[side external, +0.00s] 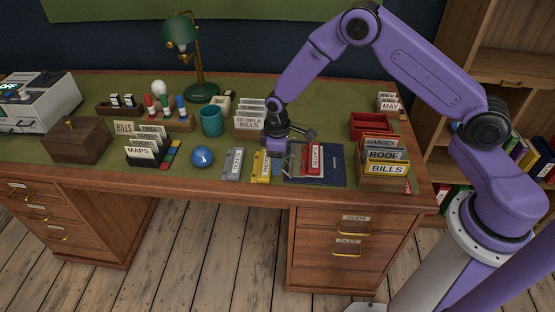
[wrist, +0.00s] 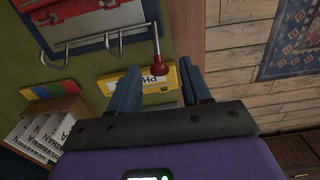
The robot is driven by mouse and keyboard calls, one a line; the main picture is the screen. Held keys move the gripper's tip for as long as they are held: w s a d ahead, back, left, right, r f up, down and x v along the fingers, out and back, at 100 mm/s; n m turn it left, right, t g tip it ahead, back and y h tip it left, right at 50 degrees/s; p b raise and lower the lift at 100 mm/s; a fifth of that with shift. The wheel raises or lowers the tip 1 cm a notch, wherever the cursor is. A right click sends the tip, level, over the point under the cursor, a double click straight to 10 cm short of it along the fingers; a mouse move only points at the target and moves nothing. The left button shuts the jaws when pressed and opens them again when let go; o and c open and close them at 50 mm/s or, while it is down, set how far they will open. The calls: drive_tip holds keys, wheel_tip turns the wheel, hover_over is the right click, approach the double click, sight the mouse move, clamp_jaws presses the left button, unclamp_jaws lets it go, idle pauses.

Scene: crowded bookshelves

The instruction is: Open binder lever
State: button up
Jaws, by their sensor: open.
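The dark blue binder (side external: 330,165) lies open near the front edge of the desk, with a red labelled piece (side external: 314,158) on it. In the wrist view its metal rings (wrist: 84,44) show at the top, beside a lever with a red knob (wrist: 158,69). My gripper (side external: 277,155) is low at the binder's left side. In the wrist view my gripper (wrist: 157,75) is open and empty, its two dark fingers apart. The red knob appears in the gap between the fingertips; I cannot tell whether it is level with them.
A yellow box (side external: 261,167) stands close left of my gripper and appears beneath the fingers in the wrist view. A grey box (side external: 233,163) and blue ball (side external: 202,156) are further left. A file holder (side external: 384,172) stands right of the binder. The desk's front edge is close.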

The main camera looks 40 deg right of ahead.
clamp_jaws()
drive_tip(key=shift+w, duration=0.1)
drive_tip(key=shift+w+a+f+g+h, duration=0.3)
drive_tip(key=shift+a+f+g+h, duration=0.05)
drive_tip(key=shift+g+h, duration=0.25)
idle(0.3)
unclamp_jaws()
